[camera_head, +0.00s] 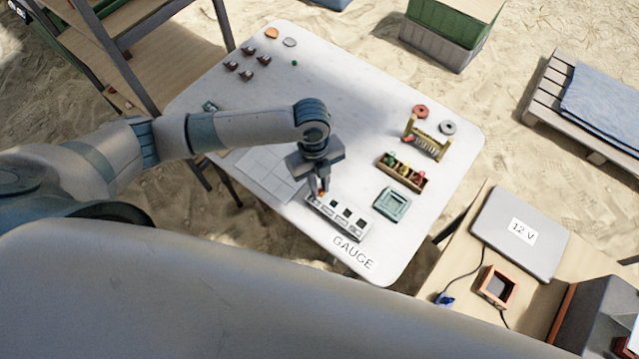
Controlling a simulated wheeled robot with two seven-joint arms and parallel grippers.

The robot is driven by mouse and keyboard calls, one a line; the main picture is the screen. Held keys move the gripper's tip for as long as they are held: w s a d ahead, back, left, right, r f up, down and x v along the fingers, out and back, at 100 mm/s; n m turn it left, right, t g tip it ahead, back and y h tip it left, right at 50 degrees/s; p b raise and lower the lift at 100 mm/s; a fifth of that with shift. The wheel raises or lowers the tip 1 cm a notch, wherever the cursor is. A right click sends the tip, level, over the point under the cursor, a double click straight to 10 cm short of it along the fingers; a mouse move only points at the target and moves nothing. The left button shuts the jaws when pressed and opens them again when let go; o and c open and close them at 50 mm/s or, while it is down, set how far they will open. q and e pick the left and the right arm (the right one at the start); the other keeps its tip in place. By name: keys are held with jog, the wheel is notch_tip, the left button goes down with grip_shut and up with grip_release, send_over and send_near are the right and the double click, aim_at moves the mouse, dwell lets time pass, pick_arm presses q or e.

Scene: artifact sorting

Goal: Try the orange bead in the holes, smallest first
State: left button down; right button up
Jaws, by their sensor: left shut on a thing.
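The orange bead (322,193) shows as a small orange spot between the fingertips of my left gripper (322,188). The gripper points down and is shut on the bead. It is over the left end of the grey gauge block (351,227), which has several dark square holes in its top and stands by the word GAUGE on the white table. Whether the bead touches the block or sits in a hole, I cannot tell. The gripper hides part of the block's left end. My right gripper is not in view.
Right of the gauge are a teal square tray (391,205), a wooden box with coloured pieces (402,171) and a small rack (426,138). Small brown pieces (248,51) stand at the far left. The table's middle is clear.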

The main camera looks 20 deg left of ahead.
aim_at(320, 190)
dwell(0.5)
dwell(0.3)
pick_arm(q)
jog(key=c, duration=1.6)
grip_release()
jog(key=o, duration=0.4)
jog(key=shift+p, duration=0.3)
jog(key=shift+r+p, duration=1.35)
jog(key=shift+p, duration=0.05)
jog(key=shift+r+p, duration=1.65)
